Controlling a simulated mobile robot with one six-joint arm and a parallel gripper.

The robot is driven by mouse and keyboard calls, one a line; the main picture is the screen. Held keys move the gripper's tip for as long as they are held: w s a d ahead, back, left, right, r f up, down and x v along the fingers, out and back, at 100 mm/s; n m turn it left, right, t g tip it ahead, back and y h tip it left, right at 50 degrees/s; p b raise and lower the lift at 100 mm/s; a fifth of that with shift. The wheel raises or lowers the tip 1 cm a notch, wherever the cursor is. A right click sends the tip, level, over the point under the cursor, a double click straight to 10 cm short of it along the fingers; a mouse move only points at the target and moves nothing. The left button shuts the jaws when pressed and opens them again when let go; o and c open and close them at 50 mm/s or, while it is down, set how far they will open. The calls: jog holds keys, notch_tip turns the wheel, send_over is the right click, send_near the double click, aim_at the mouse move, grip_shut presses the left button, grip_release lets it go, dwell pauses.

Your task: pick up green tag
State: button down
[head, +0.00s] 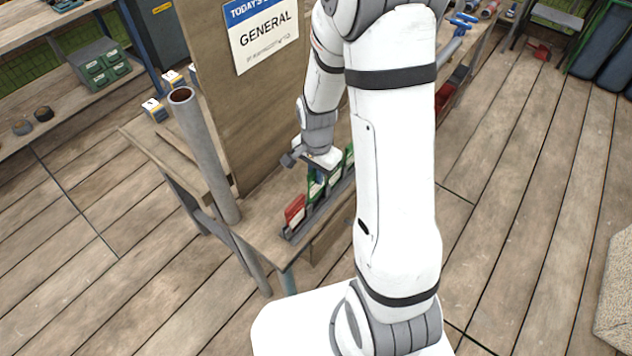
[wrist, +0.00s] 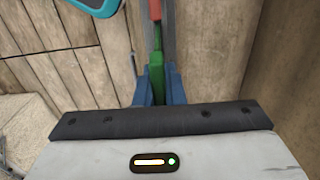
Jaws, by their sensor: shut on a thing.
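A green tag (head: 313,191) with a pale face stands at the dark rack (head: 318,212) on the bench. My gripper (head: 319,177) is over it from above. In the wrist view the blue fingers of my gripper (wrist: 157,91) are shut on the green tag (wrist: 156,72), seen edge-on. I cannot tell whether its lower edge still touches the rack. A red tag (head: 295,210) stands in the near end of the rack, and its red edge (wrist: 155,10) shows beyond the green one. Another green tag (head: 349,160) is farther along, partly hidden by my arm.
A tall wooden board (head: 235,110) with a "GENERAL" sign (head: 264,36) rises close behind the rack. A grey pipe (head: 203,155) stands upright at the bench's left. In the wrist view a teal-rimmed thing (wrist: 98,5) shows at the top. The plank floor (head: 540,190) at right is mostly clear.

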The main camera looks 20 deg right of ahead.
notch_tip(320, 180, up, 13)
jog(key=b, duration=0.1)
jog(key=shift+f, duration=0.15)
jog(key=shift+f, duration=0.1)
